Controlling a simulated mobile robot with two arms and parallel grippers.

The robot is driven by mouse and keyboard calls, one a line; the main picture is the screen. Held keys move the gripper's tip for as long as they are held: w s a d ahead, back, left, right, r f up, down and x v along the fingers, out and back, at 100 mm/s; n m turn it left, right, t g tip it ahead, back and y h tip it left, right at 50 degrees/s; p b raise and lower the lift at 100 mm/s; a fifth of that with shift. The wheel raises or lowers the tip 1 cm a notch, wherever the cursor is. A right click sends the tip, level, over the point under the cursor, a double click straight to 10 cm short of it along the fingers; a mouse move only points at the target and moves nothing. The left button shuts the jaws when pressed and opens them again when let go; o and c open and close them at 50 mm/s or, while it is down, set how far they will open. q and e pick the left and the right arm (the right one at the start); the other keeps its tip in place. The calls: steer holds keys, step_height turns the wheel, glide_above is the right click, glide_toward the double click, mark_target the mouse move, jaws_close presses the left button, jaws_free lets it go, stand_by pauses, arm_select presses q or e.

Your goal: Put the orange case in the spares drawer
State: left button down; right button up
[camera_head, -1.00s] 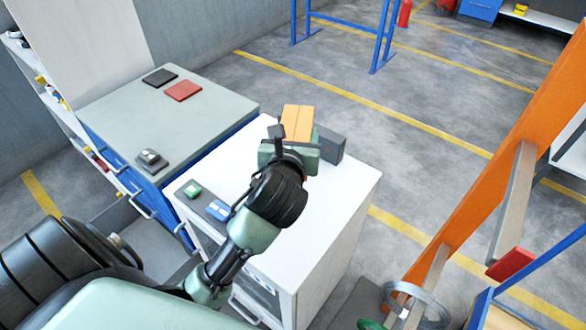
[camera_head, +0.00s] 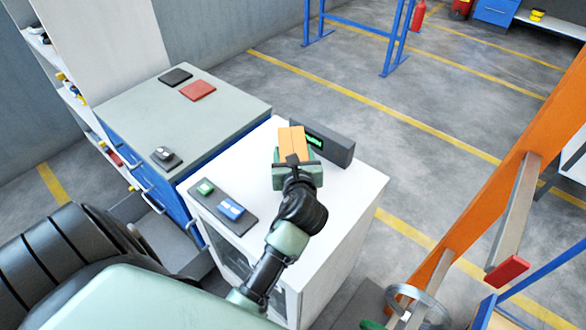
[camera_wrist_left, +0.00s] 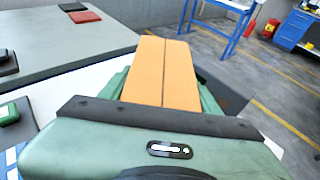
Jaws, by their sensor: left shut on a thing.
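The orange case (camera_head: 291,141) is held at the end of my left gripper (camera_head: 291,160), above the white cabinet's top (camera_head: 335,190). In the left wrist view the case (camera_wrist_left: 162,72) lies between the green fingers and sticks out beyond them. My left gripper is shut on it. An open grey drawer (camera_head: 165,235) shows low on the left, partly hidden by my arm; I cannot tell whether it is the spares drawer. My right gripper is not in view.
A dark box with a green display (camera_head: 325,142) stands on the white cabinet behind the case. The blue cabinet's grey top (camera_head: 190,115) carries a black pad (camera_head: 176,76), red pad (camera_head: 198,91) and small dark device (camera_head: 165,157).

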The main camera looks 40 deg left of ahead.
arm_select(q)
steer(key=shift+f+b, duration=0.45)
steer(key=shift+f, duration=2)
steer(key=shift+c, duration=1.8)
jaws_free()
steer(key=shift+f, duration=0.2)
